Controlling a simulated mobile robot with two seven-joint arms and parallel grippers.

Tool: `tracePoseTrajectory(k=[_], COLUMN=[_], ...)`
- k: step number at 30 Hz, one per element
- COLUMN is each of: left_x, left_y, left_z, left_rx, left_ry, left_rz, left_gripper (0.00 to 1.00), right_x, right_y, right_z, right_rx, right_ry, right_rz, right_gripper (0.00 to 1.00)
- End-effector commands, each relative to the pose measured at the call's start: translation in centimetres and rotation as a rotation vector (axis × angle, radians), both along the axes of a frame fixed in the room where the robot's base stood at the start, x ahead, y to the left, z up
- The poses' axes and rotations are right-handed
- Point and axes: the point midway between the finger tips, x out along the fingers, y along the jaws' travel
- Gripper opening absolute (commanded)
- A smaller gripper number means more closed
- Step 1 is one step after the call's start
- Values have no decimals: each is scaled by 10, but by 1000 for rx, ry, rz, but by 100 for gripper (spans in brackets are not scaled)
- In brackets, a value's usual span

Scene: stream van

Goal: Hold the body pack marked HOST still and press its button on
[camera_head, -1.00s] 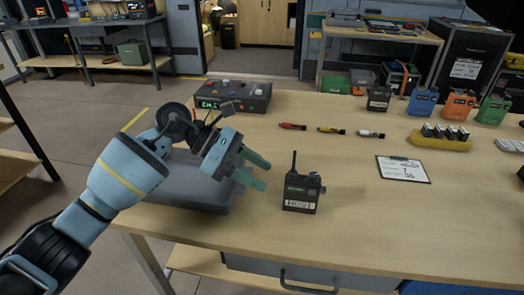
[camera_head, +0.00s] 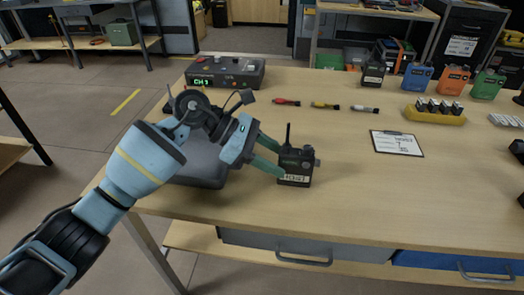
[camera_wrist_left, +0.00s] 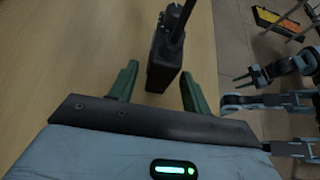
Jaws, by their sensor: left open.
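A dark body pack (camera_head: 295,168) with an upright antenna stands near the front edge of the wooden table. Its white label looks like HOST, though the print is small. My left gripper (camera_head: 275,157) is open, its green fingers pointing at the pack from the left. In the left wrist view the pack (camera_wrist_left: 163,65) lies just ahead of the open fingers (camera_wrist_left: 160,88), in line with the gap between them. Whether a finger touches it I cannot tell. The pack's button cannot be made out clearly. My right gripper is not seen in the head view.
A grey pad or case (camera_head: 205,170) lies under my left arm. A receiver box (camera_head: 225,72) showing CH stands behind. A clipboard (camera_head: 397,143), small coloured markers (camera_head: 325,105), a yellow battery tray (camera_head: 434,116) and several other packs (camera_head: 417,76) stand farther right.

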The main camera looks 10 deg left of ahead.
Motion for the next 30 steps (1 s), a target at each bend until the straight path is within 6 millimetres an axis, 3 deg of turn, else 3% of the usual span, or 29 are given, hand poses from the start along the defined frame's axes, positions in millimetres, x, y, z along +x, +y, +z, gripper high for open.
tracePoseTrajectory(k=[12, 25, 30], left_x=[0, 0, 0], left_y=[-30, -34, -34], left_z=[-19, -21, -21], left_rx=[-1, 0, -1], left_ry=[0, 0, 0], left_rz=[0, 0, 0], left_gripper=[48, 48, 27], right_x=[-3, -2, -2], right_y=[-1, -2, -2], right_z=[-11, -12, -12], right_rx=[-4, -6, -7], right_ry=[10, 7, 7], right_rz=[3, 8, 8], right_gripper=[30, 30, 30])
